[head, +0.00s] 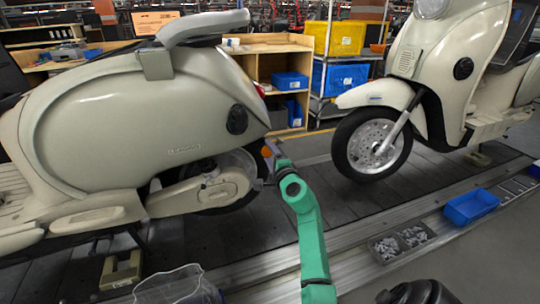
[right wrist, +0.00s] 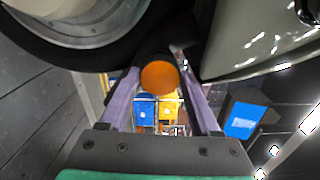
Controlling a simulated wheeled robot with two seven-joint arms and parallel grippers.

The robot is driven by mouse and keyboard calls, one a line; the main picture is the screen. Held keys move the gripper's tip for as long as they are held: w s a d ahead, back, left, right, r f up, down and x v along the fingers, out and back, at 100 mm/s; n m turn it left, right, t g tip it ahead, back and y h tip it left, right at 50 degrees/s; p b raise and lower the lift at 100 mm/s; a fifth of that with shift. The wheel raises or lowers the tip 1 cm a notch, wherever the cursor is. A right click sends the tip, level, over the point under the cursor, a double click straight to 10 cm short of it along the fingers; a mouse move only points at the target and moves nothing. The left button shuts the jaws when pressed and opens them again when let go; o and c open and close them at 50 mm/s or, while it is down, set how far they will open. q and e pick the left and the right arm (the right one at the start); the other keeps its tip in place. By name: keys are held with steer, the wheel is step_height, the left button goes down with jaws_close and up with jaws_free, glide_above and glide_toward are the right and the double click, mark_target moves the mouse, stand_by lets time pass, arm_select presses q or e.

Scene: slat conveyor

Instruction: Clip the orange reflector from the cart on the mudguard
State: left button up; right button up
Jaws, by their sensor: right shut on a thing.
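The orange reflector (right wrist: 160,77) shows as a round orange face between the two fingers of my right gripper (right wrist: 161,88), which is shut on it. In the head view my green right arm reaches up to the rear end of the left cream scooter (head: 150,120). There the right gripper (head: 270,160) and a small bit of orange are at the tail, beside the rear wheel. The right wrist view shows the dark tyre (right wrist: 65,50) close above and left of the reflector. I cannot make out the mudguard clearly, nor whether the reflector touches it. My left gripper is not in view.
A second cream scooter (head: 455,60) stands to the right on the slat conveyor (head: 330,200). A blue bin (head: 470,207) and a grey tray of small parts (head: 400,243) lie along the near rail. Shelves with blue and yellow bins (head: 340,38) stand behind.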

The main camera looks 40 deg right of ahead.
steer(key=shift+x, duration=1)
steer(key=shift+w+d+b, duration=0.15)
steer(key=shift+w+b, duration=0.15)
stand_by(0.4)
steer(key=shift+r, duration=0.1)
steer(key=o, duration=1.4)
